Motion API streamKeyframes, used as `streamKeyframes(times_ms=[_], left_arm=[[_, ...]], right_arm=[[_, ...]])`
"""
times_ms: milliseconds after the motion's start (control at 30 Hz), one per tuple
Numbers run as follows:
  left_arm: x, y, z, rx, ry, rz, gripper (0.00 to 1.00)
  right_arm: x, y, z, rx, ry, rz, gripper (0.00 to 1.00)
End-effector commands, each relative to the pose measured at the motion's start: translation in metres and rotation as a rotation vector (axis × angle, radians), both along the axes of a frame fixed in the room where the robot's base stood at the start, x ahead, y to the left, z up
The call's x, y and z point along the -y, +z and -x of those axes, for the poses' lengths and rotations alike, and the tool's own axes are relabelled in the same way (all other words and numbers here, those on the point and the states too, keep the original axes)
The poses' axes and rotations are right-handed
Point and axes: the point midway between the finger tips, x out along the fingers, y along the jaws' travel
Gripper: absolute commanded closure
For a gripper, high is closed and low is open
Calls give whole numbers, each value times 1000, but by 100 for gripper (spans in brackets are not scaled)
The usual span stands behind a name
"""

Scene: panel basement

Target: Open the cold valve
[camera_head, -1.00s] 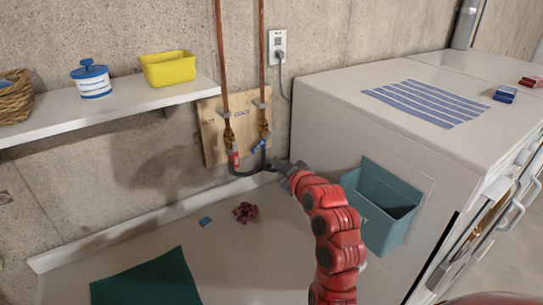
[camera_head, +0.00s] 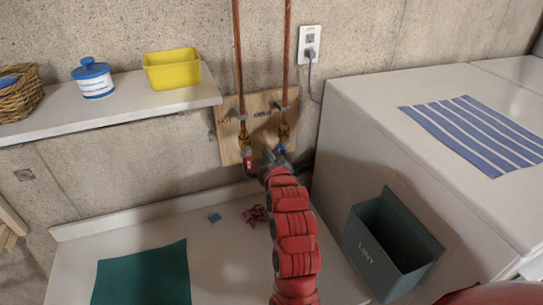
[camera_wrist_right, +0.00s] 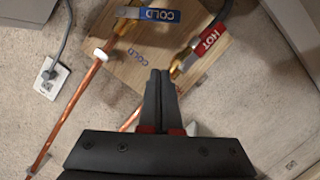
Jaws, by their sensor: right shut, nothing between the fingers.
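The cold valve has a blue lever (camera_wrist_right: 147,13) marked COLD, at the top of the wrist view, lying at an angle across its copper pipe. In the head view, the blue lever (camera_head: 281,150) shows only partly beside my right gripper (camera_head: 268,157). The hot valve has a red lever (camera_head: 248,161), left of the gripper; it also shows in the wrist view (camera_wrist_right: 209,40). In the wrist view, my right gripper (camera_wrist_right: 160,74) is shut and empty, its tips in front of the wooden board and apart from both levers in the picture. My left gripper is out of view.
The wooden board (camera_head: 229,130) carries both pipes on the concrete wall. A shelf (camera_head: 130,108) with a yellow bin (camera_head: 172,70) is at left. A white machine (camera_head: 370,140) with a lint box (camera_head: 390,245) stands at right. A dark hose passes near the valves.

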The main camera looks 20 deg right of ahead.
Motion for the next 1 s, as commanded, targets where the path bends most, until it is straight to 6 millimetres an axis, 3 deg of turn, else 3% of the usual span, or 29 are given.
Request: streamKeyframes(times_ms=[367, 600, 1000], left_arm=[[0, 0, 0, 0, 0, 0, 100], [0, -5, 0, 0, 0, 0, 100], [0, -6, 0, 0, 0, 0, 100]], right_arm=[[8, -14, -64, -5, 0, 1, 100], [26, -40, -65, -1, -1, -1, 100], [30, -45, -65, 1, 1, 0, 100]])
